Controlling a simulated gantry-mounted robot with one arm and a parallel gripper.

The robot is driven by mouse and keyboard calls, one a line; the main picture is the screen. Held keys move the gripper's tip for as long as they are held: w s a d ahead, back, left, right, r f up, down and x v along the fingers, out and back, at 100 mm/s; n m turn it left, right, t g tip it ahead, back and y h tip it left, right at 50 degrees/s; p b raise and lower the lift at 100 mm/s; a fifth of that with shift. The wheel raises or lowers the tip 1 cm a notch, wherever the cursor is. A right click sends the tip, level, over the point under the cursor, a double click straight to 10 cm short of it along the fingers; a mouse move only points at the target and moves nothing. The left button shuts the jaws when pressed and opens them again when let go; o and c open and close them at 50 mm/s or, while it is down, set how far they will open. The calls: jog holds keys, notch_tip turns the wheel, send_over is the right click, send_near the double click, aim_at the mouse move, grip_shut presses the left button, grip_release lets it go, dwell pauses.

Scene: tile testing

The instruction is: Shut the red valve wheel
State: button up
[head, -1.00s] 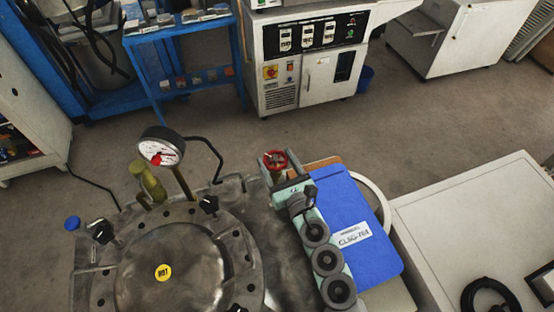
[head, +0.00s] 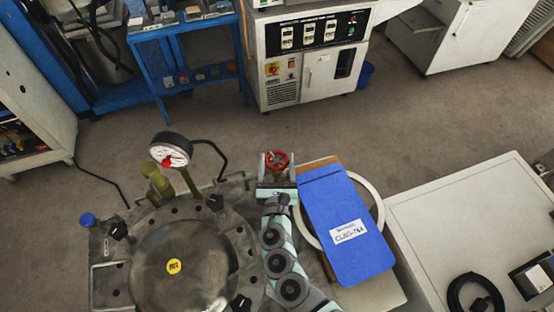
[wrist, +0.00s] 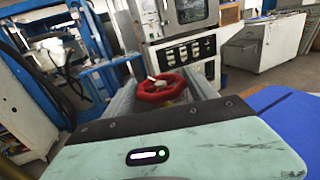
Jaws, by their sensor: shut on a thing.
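The red valve wheel (head: 276,160) stands on a brass-coloured stem at the back edge of the metal vessel top. My gripper (head: 276,165) is at the wheel, with one grey finger on each side of it, shut on it. In the wrist view the red wheel (wrist: 160,86) sits between the fingers, just beyond the dark edge of the gripper body. A small light-coloured mark shows on the wheel's rim. The finger contact points are partly hidden by the gripper body.
A pressure gauge (head: 170,150) and a round bolted lid (head: 180,265) with black knobs lie to the left. A blue clipboard (head: 345,225) lies close on the right, beside a white bench (head: 460,215). Open floor lies behind the vessel.

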aim_at(277, 161)
jog(key=shift+f, duration=0.15)
jog(key=o, duration=1.4)
notch_tip(277, 161, up, 20)
jog(key=p, duration=0.9)
jog(key=shift+p, duration=0.35)
